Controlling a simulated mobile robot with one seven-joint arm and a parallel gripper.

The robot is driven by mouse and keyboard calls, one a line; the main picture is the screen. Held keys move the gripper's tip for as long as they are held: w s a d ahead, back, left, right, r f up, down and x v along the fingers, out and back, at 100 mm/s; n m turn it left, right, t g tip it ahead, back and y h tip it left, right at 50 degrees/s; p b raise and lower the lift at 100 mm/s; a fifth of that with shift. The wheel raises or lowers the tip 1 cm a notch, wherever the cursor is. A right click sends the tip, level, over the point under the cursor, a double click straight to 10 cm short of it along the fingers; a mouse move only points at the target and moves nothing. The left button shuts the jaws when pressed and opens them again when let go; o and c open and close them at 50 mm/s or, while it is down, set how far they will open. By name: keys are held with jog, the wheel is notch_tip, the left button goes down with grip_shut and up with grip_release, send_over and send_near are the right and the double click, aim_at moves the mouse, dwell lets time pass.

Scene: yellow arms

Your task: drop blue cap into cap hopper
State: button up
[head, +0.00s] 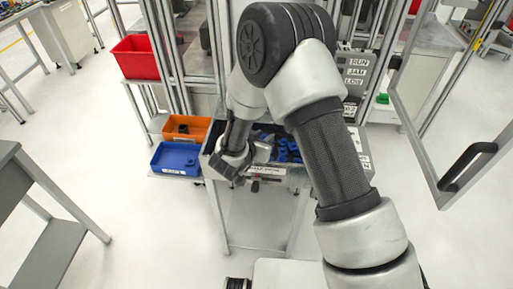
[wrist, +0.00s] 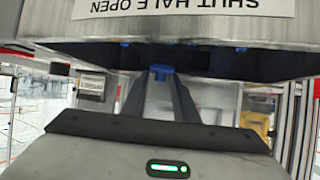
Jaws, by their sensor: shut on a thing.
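In the wrist view the two dark fingers of my gripper (wrist: 161,84) are closed on a small blue cap (wrist: 161,71) at their tips. Just beyond it is a grey metal body (wrist: 215,62) with an upside-down label, and bits of blue show along its lower edge. In the head view my gripper (head: 238,168) is over the left front part of a grey metal tray (head: 290,179) holding several blue pieces (head: 284,148). This tray appears to be the cap hopper. The held cap cannot be made out in the head view, and my arm hides part of the tray.
A blue bin (head: 163,170) and an orange bin (head: 199,123) with dark pieces stand left of the tray. A red bin (head: 135,66) is higher behind them. A panel with labels (head: 357,70) stands at right. An open framed door (head: 440,120) is farther right.

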jog(key=o, duration=1.1)
jog(key=shift+s+r, duration=0.1)
jog(key=v, duration=1.7)
jog(key=shift+s, duration=0.1)
